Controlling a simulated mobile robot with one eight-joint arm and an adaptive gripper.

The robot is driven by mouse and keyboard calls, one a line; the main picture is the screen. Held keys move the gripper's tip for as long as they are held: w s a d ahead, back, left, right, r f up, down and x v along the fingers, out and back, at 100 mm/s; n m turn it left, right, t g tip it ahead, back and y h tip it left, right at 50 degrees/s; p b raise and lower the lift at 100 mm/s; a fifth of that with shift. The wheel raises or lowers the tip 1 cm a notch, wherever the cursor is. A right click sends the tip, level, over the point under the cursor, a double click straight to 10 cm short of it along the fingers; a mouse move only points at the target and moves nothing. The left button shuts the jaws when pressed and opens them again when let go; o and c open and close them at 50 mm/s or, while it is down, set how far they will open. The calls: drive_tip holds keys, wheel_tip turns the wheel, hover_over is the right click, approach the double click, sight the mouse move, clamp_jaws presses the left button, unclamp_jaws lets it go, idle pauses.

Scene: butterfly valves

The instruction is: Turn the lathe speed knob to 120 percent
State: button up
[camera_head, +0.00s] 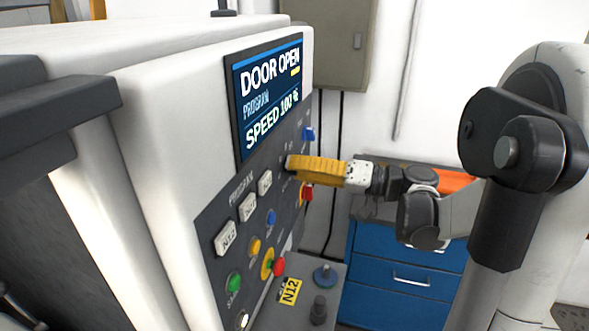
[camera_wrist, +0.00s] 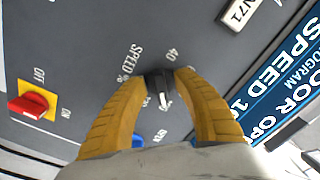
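The speed knob (camera_wrist: 160,84) is black with a white pointer and sits on the dark control panel, beside the "SPEED %" label. The pointer faces down in the wrist view. My gripper (camera_wrist: 161,79) has yellow fingers, one on each side of the knob. Their tips appear to touch it, though the exact contact is hard to see. In the head view my gripper (camera_head: 289,166) reaches the panel from the right and hides the knob. The display (camera_head: 268,92) reads "DOOR OPEN", "PROGRAM" and "SPEED 100 %".
A red switch on a yellow plate (camera_wrist: 31,104) is left of the knob in the wrist view. A blue knob (camera_head: 308,133) is above my gripper in the head view. Several buttons, including a red stop button (camera_head: 279,266), lie below. A blue cabinet (camera_head: 400,278) stands behind.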

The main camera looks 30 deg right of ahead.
drive_tip(key=shift+w+a, duration=0.2)
drive_tip(key=shift+a, duration=0.05)
clamp_jaws()
drive_tip(key=m, duration=0.5)
drive_tip(key=shift+r+m, duration=0.15)
drive_tip(key=shift+m, duration=0.15)
drive_tip(key=shift+r+m, duration=0.1)
drive_tip(key=shift+m, duration=2)
